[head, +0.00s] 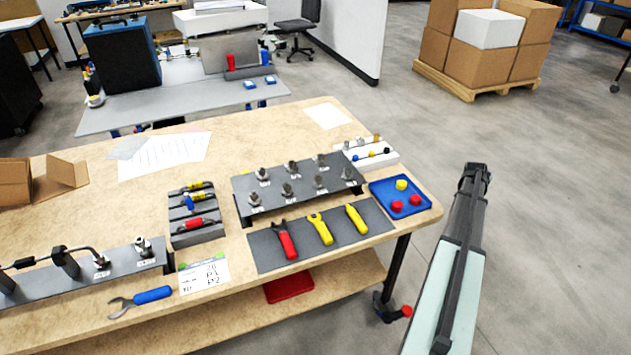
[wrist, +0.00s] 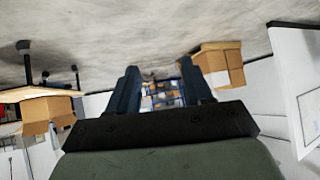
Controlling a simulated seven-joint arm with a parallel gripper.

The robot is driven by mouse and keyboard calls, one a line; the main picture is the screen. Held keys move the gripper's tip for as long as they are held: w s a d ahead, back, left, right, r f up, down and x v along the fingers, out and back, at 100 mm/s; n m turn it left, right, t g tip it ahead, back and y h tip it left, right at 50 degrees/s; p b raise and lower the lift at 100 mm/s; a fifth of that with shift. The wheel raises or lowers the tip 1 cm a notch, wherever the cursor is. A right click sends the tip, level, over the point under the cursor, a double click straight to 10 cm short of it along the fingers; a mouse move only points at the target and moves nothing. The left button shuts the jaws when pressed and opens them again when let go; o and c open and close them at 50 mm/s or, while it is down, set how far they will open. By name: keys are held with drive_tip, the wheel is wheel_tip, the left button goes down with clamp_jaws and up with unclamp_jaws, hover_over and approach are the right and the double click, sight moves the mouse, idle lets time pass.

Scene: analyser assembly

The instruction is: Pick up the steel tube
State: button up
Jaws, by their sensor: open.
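A thin bent steel tube (head: 82,248) shows at the far left of the bench in the head view. It runs by dark clamp blocks on a grey plate (head: 120,265), with its right end near a metal fitting (head: 101,262). Its left end is cut off by the picture edge. My gripper (head: 476,170) is raised to the right of the bench, over the floor and far from the tube. In the wrist view my gripper (wrist: 160,72) has its two fingers apart with nothing between them. The tube is not in the wrist view.
A dark raised plate (head: 275,205) with several fittings stands mid-bench. In front lies a grey mat (head: 265,252) with three tools. A blue tray (head: 415,208) is at the right corner; a blue-handled wrench (head: 150,296) lies at the front. Bare bench lies left of centre.

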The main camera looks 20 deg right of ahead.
drive_tip(key=w+a+r+m+t, duration=0.1)
drive_tip(key=w+a+r, duration=0.4)
drive_tip(key=r, duration=0.3)
drive_tip(key=w+a+r+y, duration=0.1)
drive_tip(key=w+a+r, duration=0.45)
drive_tip(key=r, duration=0.25)
drive_tip(key=w+a+r+m+t, duration=0.1)
drive_tip(key=w+a+r, duration=0.45)
drive_tip(key=r, duration=0.25)
drive_tip(key=w+a+r+m+y, duration=0.1)
drive_tip(key=w+a+r, duration=0.2)
drive_tip(key=a+r, duration=0.35)
drive_tip(key=w+a+r+y, duration=0.1)
drive_tip(key=w+a+r, duration=0.2)
drive_tip(key=a, duration=0.7)
drive_tip(key=w+a+r+m+y, duration=0.1)
drive_tip(key=w+a+r, duration=0.2)
drive_tip(key=a+r, duration=0.35)
drive_tip(key=g+y, duration=0.5)
drive_tip(key=g, duration=0.2)
hover_over(196, 194)
wheel_tip(196, 194, down, 16)
drive_tip(key=shift+m, duration=0.4)
wheel_tip(196, 194, down, 13)
drive_tip(key=shift+f, duration=0.2)
clamp_jaws()
